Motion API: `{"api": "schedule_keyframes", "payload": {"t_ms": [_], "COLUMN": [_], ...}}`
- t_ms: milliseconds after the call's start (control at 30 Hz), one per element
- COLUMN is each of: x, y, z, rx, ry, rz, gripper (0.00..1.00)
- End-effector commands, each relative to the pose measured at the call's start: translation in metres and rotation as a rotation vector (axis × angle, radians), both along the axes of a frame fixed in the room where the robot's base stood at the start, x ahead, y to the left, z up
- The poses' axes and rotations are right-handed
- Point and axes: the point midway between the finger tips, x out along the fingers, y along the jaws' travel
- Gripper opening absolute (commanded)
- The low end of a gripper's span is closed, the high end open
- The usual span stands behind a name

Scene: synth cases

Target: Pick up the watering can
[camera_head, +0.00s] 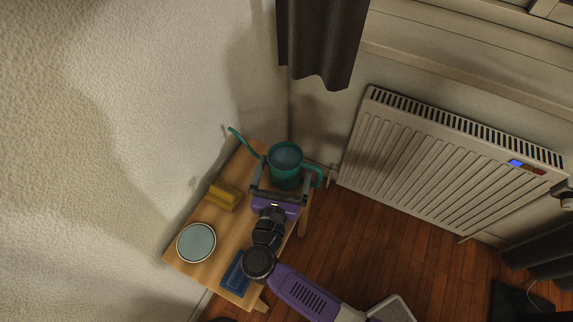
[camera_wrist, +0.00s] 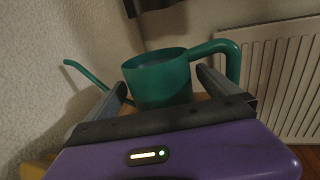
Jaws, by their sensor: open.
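The green watering can (camera_head: 285,176) stands upright at the far end of a small wooden table (camera_head: 214,240). Its thin spout points left and its looped handle is on the right. In the wrist view the can (camera_wrist: 158,82) is straight ahead, with its body between my finger tips and the handle by the right finger. My gripper (camera_head: 283,178) is open, its two fingers reaching along either side of the can's lower body. In the wrist view my gripper (camera_wrist: 165,92) shows nothing clamped; I cannot tell whether a finger touches the can.
On the table are a yellow block (camera_head: 223,197), a round pale-topped dish or tin (camera_head: 196,242) and a blue flat item (camera_head: 236,274). A textured wall is close on the left. A white radiator (camera_head: 440,160) stands right of the table, and a dark curtain (camera_head: 320,40) hangs behind.

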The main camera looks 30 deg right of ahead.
Motion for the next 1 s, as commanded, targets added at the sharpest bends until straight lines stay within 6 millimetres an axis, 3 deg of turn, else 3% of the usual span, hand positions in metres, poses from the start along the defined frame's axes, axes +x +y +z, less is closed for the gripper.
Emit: {"api": "schedule_keyframes", "payload": {"t_ms": [167,433,900,1000], "x": [0.015,0.018,0.017,0.018], "y": [-0.013,-0.014,-0.014,-0.014], "z": [0.0,0.0,0.0,0.002], "rx": [-0.001,-0.001,-0.001,-0.002], "ry": [0.001,0.001,0.001,-0.004], "rz": [-0.001,0.0,0.0,0.0], "gripper": [1.0,1.0,0.1,0.06]}}
